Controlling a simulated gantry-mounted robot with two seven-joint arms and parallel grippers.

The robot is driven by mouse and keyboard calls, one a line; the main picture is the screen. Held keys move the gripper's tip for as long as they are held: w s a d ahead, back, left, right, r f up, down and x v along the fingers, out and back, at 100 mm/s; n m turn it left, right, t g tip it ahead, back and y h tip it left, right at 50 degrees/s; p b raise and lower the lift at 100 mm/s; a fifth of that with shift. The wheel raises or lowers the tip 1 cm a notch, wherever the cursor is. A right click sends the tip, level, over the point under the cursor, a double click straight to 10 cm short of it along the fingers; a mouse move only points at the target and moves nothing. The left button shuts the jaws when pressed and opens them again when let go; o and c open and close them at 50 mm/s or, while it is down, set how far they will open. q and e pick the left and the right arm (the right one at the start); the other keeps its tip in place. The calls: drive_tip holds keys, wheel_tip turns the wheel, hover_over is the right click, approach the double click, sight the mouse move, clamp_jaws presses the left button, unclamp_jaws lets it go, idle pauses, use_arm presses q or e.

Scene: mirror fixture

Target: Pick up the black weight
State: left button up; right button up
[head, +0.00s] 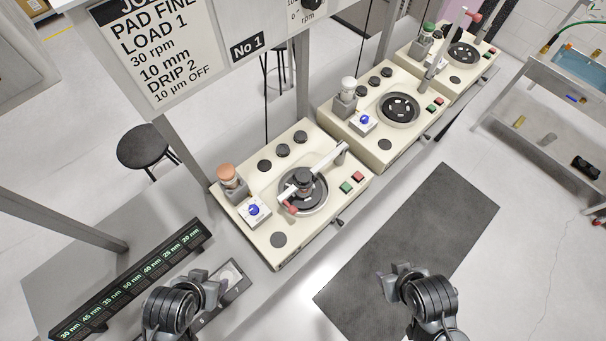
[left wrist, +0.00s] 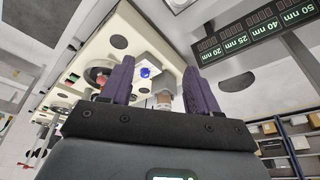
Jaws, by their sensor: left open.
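A black cylindrical piece (head: 303,177), which looks like the black weight, sits over the round dish (head: 318,201) of the nearest cream machine (head: 330,214), beside a pale arm with a red end piece (head: 290,208). My left gripper (head: 207,287) is at the lower left of the head view, apart from the machine and well short of the weight. In the left wrist view its two purple fingers (left wrist: 160,75) are spread with nothing held between them. I cannot clearly make out the weight in that view. My right gripper (head: 400,277) hangs over the dark floor mat, away from the machines.
Two more cream machines (head: 372,138) stand behind the first. An orange-topped post (head: 228,177) and a blue-knobbed box (head: 254,210) stand on the nearest one. A black label rack (head: 130,280) lies at left. A grey upright (head: 182,152) rises beside the bench.

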idle(0.3)
use_arm(q)
drive_tip(key=o, duration=0.5)
